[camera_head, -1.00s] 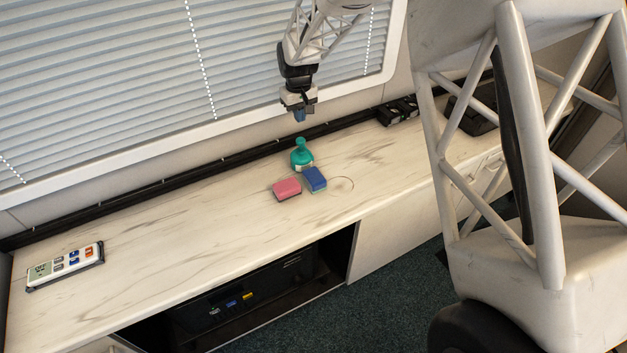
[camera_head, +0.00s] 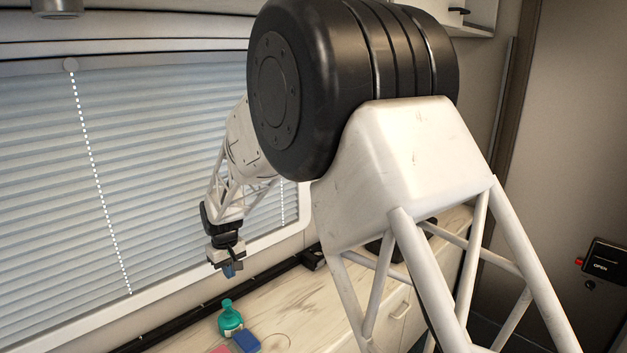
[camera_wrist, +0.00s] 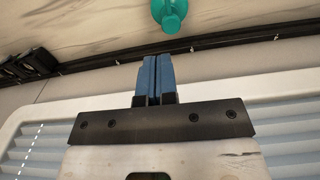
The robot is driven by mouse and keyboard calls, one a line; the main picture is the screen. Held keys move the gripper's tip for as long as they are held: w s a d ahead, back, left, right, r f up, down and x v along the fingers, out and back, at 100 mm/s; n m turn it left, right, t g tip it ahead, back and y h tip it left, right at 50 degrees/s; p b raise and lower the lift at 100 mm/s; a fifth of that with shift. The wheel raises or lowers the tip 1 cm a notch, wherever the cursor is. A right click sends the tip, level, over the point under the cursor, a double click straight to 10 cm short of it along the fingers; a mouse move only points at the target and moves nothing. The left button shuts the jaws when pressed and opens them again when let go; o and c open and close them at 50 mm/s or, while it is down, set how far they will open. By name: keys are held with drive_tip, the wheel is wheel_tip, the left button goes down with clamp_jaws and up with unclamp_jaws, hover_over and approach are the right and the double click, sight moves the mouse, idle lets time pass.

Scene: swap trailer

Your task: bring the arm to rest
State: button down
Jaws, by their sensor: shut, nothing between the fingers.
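My gripper (camera_head: 229,271) hangs above the back of the counter, in front of the window, with its fingers pointing down. In the wrist view its two blue fingers (camera_wrist: 155,76) are together with nothing between them. A teal bottle (camera_head: 230,318) stands upright on the counter below my gripper, apart from it. The bottle also shows at the top of the wrist view (camera_wrist: 171,13). My own large white arm links fill the middle and right of the head view and hide part of the counter.
A blue sponge (camera_head: 246,342) and a pink sponge (camera_head: 220,349) lie by the bottle, cut by the lower edge. A black object (camera_head: 313,259) sits farther back on the counter (camera_head: 290,309). Window blinds (camera_head: 120,190) stand behind my arm. A door panel marked OPEN (camera_head: 604,262) is at right.

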drive_tip(key=s+d+r+m, duration=0.1)
drive_tip(key=s+d+r, duration=0.45)
drive_tip(key=d, duration=0.35)
drive_tip(key=s+d+r+m+t, duration=0.1)
drive_tip(key=s+d+r+m, duration=0.1)
drive_tip(key=s+d+r, duration=0.5)
drive_tip(key=s+d+r+m, duration=0.15)
drive_tip(key=d+r, duration=0.25)
drive_tip(key=d, duration=0.7)
drive_tip(key=s+d+m, duration=0.1)
drive_tip(key=s+d, duration=0.4)
drive_tip(key=s, duration=0.4)
drive_tip(key=s+d+m+t, duration=0.1)
drive_tip(key=s+d+m, duration=0.1)
drive_tip(key=s+d, duration=0.4)
drive_tip(key=s+d+m, duration=0.1)
drive_tip(key=s+d, duration=0.4)
drive_tip(key=s, duration=0.6)
drive_tip(key=shift+s+d+r+t, duration=0.3)
drive_tip(key=shift+d+r, duration=0.05)
drive_tip(key=shift+d, duration=0.05)
